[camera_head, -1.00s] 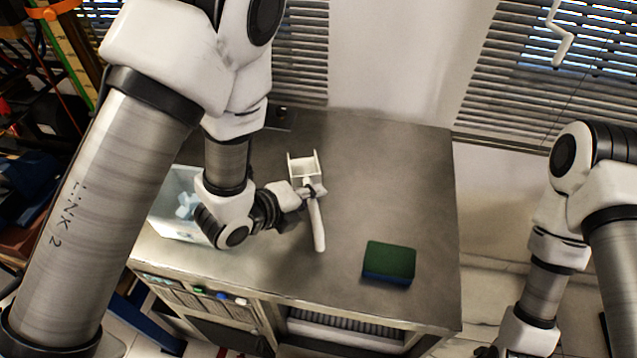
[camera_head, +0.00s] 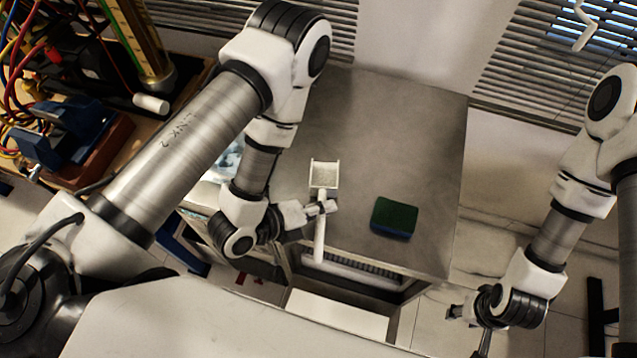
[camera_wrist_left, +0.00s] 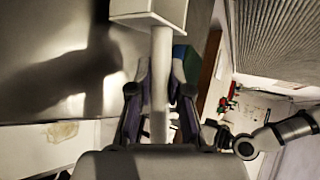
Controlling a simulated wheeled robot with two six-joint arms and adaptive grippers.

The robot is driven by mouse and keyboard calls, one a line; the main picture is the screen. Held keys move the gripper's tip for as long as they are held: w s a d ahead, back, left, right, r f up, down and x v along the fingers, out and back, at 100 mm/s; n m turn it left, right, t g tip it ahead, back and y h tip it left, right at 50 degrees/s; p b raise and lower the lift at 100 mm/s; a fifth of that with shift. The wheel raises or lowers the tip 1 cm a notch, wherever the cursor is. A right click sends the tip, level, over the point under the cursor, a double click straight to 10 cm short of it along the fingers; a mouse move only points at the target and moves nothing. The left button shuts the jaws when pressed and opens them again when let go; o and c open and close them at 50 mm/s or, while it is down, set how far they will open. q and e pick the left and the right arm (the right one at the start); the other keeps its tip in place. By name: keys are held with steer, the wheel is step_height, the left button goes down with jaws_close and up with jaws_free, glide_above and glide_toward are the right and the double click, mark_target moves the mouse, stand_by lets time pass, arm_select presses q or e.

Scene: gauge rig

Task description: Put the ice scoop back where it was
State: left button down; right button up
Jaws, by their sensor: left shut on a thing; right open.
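The white ice scoop (camera_head: 324,175) has a square scoop head and a long straight handle. My left gripper (camera_head: 319,208) is shut on the handle just below the head. The scoop is near the front edge of the grey worktop (camera_head: 400,130), its handle overhanging that edge in the picture. In the left wrist view the handle (camera_wrist_left: 159,95) runs between the fingers, with the head at the top. A clear bin (camera_head: 226,163) is at the worktop's left, mostly hidden behind my left arm. My right gripper (camera_head: 469,327) is open and empty, right of the worktop.
A green and blue sponge (camera_head: 395,217) lies on the worktop right of the scoop. The worktop behind the scoop is clear. A bench with hoses and a blue vise (camera_head: 70,140) stands at the left. Window blinds (camera_head: 535,85) are at the back.

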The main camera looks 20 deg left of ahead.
mark_target(328, 172)
arm_select(q)
steer(key=shift+w+d+f+m+g+h+b, duration=0.2)
steer(key=shift+f+m+g+h+b, duration=0.1)
steer(key=shift+f+m+b, duration=0.1)
steer(key=shift+w+m+g+h+b, duration=0.3)
steer(key=shift+w+m+b, duration=0.05)
steer(key=shift+w+m, duration=0.05)
steer(key=shift+m+g+h, duration=0.4)
steer(key=shift+m+g, duration=0.2)
steer(key=shift+m, duration=0.1)
steer(key=w+b, duration=0.1)
steer(key=w+r+b, duration=0.1)
steer(key=w, duration=0.1)
steer(key=w+a+r, duration=0.1)
steer(key=shift+w+b, duration=0.25)
steer(key=shift+b, duration=0.15)
steer(key=w+a+r+b, duration=0.1)
steer(key=w+r+b, duration=0.2)
steer(key=w+r, duration=0.25)
steer(key=shift+a+f+b, duration=0.15)
steer(key=shift+f+b, duration=1.55)
steer(key=shift+f, duration=1.7)
steer(key=shift+f+b, duration=0.75)
steer(key=c, duration=1)
jaws_free()
